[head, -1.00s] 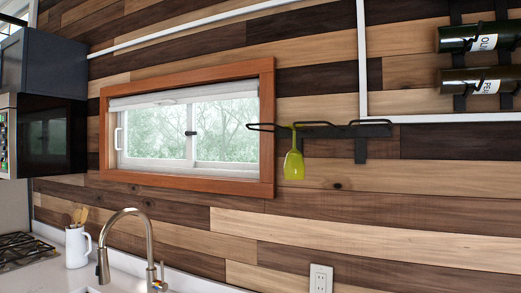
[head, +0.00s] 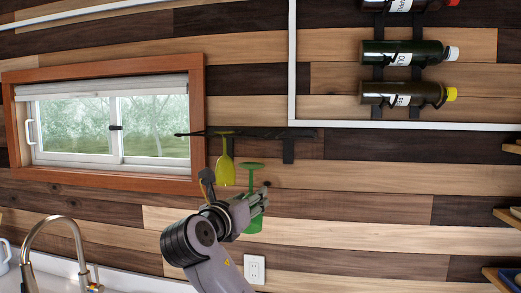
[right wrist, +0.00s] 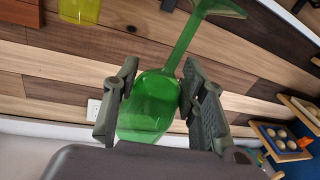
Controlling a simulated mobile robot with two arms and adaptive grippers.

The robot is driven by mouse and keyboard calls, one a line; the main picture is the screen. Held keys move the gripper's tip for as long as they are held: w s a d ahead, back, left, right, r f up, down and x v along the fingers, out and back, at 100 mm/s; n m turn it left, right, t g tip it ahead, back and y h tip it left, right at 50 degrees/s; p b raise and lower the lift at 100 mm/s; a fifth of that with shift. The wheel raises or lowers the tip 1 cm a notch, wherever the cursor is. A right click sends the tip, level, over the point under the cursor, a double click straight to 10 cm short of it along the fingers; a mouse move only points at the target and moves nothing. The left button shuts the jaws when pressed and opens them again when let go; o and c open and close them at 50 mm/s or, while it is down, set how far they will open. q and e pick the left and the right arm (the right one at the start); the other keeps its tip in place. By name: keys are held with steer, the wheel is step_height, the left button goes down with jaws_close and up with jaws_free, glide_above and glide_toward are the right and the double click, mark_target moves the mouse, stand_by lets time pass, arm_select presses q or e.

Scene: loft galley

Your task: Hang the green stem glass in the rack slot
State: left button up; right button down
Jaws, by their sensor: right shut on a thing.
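The green stem glass (head: 252,226) is upside down, foot up and bowl down, in my right gripper (head: 258,203). In the right wrist view the two fingers (right wrist: 163,100) are shut on its bowl (right wrist: 146,106); its stem and foot run up to the top edge. The black wall rack (head: 268,132) is above the glass in the head view. The foot appears just below the rack, right of a hanging yellow-green glass (head: 225,172); the distance in depth is unclear. Part of the bowl is hidden behind the gripper. My left gripper is not in view.
Several bottles (head: 402,52) lie in a wall holder at the upper right. A framed window (head: 110,130) is to the left. Below are a faucet (head: 62,232) and a wall outlet (head: 254,268). Shelves (head: 508,218) stick out at the right edge.

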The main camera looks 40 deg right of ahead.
mark_target(262, 166)
steer(key=r, duration=0.2)
steer(key=s+d+r+g+p, duration=0.1)
steer(key=r, duration=0.2)
steer(key=s+r+m+g, duration=0.1)
steer(key=r, duration=0.1)
steer(key=shift+s+d+r+h, duration=0.25)
steer(key=shift+d+r+h, duration=0.05)
steer(key=shift+h, duration=0.1)
steer(key=shift+w+d, duration=0.65)
steer(key=shift+d, duration=0.05)
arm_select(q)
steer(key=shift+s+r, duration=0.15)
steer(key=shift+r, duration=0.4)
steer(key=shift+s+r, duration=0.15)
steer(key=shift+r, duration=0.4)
arm_select(e)
steer(key=w+d+f, duration=0.1)
steer(key=w+d, duration=0.7)
steer(key=d, duration=0.2)
steer(key=shift+d+f, duration=0.15)
steer(key=shift+f, duration=0.05)
steer(key=shift+w, duration=0.1)
steer(key=c, duration=0.9)
jaws_free()
